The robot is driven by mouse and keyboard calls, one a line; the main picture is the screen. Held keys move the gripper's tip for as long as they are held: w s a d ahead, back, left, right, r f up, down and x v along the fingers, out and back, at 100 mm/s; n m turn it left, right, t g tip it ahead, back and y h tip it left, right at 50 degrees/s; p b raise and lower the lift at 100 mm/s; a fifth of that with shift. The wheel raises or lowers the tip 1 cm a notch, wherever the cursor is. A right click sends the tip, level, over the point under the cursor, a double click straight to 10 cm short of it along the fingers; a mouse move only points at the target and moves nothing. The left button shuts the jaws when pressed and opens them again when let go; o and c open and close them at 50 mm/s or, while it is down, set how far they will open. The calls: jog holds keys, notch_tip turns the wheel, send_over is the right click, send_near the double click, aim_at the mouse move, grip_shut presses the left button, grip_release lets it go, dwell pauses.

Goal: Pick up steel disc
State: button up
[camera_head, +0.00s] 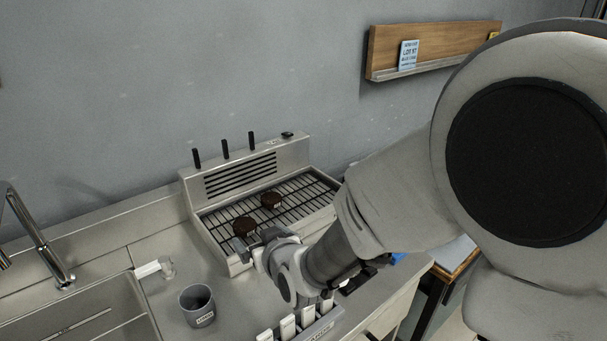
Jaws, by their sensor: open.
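Two dark brown round pieces lie on the wire rack of a steel boiler unit (189,200). The nearer round piece (244,224) is just beyond my gripper, and the farther round piece (271,199) is behind it to the right. I cannot make out a bright steel disc, and I cannot tell whether either dark piece is the one named. My gripper (251,242) is open at the unit's front edge, beside the nearer piece. Whether they touch is too small to tell. My arm hides the right front of the rack.
A grey labelled cup (198,306) stands on the counter at front left. A small clear glass (167,267) is by the sink (85,317) and its tap (48,247). A holder (315,326) with several white-topped items is below my wrist. Upright levers (225,149) rise behind the rack.

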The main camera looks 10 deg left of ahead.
aim_at(247, 228)
jog(key=x, duration=0.5)
jog(key=shift+w+a, duration=0.1)
jog(key=shift+w, duration=0.05)
jog(key=x, duration=0.4)
jog(key=shift+f, duration=0.35)
jog(key=shift+w+a+f, duration=0.25)
jog(key=shift+w+a, duration=0.05)
jog(key=shift+a, duration=0.1)
jog(key=c, duration=1.4)
jog(key=shift+c, duration=0.4)
jog(key=shift+r, duration=0.15)
